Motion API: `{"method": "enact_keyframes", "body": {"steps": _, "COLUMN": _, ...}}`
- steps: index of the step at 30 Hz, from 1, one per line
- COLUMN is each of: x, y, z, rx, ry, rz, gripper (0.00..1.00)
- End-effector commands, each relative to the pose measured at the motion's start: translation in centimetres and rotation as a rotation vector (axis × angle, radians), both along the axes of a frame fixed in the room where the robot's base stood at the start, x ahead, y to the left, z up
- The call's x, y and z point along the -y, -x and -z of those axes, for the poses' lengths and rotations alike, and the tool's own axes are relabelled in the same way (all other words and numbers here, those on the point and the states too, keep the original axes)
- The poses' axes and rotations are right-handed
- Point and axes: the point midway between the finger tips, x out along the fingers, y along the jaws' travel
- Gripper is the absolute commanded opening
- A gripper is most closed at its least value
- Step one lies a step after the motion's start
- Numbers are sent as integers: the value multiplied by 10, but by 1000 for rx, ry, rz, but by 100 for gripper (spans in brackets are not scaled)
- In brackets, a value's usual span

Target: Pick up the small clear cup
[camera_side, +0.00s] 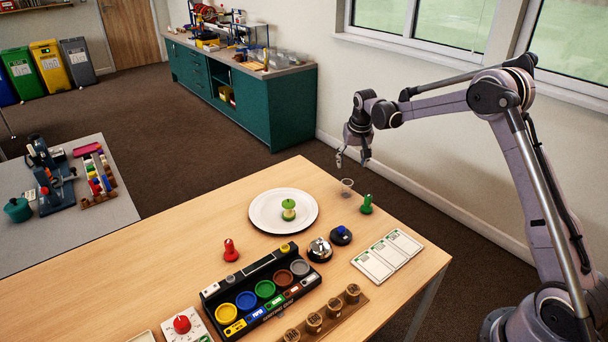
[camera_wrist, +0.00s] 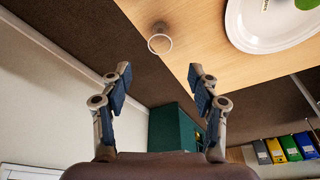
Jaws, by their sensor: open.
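The small clear cup (camera_side: 346,187) stands upright on the wooden table near its far right edge. In the wrist view its round rim (camera_wrist: 160,44) shows ahead of the fingers, roughly midway between them. My gripper (camera_side: 353,160) is open and empty. In the side view it hangs above and close to the cup, with its fingers pointing down. In the wrist view both fingers of my gripper (camera_wrist: 162,82) are spread wide with nothing between them, apart from the cup.
A white plate (camera_side: 262,222) with an apple core (camera_side: 289,210) lies left of the cup. A green pawn-shaped piece (camera_side: 366,205) stands close to the cup's right. The table edge (camera_side: 322,168) is close behind.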

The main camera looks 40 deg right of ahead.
Motion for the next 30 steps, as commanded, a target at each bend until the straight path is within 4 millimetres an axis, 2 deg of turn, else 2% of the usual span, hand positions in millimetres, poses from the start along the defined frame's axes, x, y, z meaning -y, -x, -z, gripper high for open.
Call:
{"method": "enact_keyframes", "body": {"steps": 12, "x": 11, "y": -13, "z": 49, "rx": -6, "ry": -1, "rz": 13, "gripper": 61}}
{"method": "enact_keyframes", "body": {"steps": 20, "x": 13, "y": -17, "z": 66, "rx": -6, "ry": -2, "rz": 12, "gripper": 61}}
{"method": "enact_keyframes", "body": {"steps": 30, "x": 17, "y": -27, "z": 105, "rx": -6, "ry": -2, "rz": 12, "gripper": 61}}
